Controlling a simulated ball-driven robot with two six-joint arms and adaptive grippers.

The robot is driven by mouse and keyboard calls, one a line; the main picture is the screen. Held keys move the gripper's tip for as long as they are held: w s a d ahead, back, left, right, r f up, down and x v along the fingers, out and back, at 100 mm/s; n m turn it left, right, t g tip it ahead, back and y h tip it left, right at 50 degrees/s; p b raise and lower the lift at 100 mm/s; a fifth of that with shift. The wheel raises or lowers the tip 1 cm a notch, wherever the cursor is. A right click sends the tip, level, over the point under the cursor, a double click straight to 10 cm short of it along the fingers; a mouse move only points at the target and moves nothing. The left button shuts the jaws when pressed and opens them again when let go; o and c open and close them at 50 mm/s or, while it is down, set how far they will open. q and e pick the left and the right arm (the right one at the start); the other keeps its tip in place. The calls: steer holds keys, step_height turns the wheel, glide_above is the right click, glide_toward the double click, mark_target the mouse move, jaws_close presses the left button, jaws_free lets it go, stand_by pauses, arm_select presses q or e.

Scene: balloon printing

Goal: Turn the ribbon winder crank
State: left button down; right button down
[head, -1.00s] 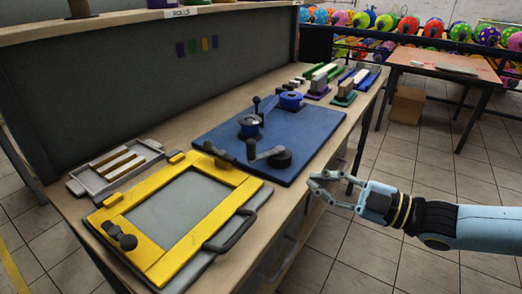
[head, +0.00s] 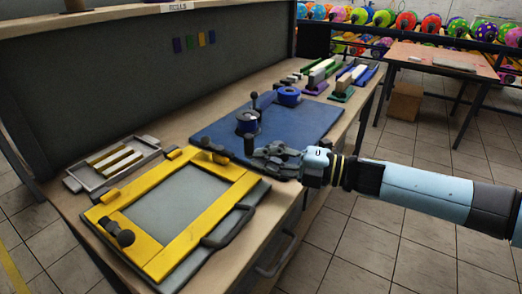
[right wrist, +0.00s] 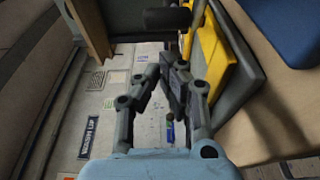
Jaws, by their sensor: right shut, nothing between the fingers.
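My left gripper is not in view.
A yellow hinged frame (head: 127,197) with a black handle lies in front of the winder. A grey tray (head: 77,182) with pale bars sits at the left. Small blocks and holders (head: 343,92) stand at the bench's far end. A grey panel (head: 90,90) backs the bench.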

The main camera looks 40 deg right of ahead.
steer(key=shift+w+d, duration=0.2)
steer(key=shift+w, duration=0.35)
steer(key=shift+w+d, duration=0.15)
steer(key=shift+w, duration=0.4)
steer(key=shift+w+a+m+t+h+p, duration=0.15)
steer(key=shift+w+m+t+h+p, duration=0.3)
steer(key=shift+h, duration=0.25)
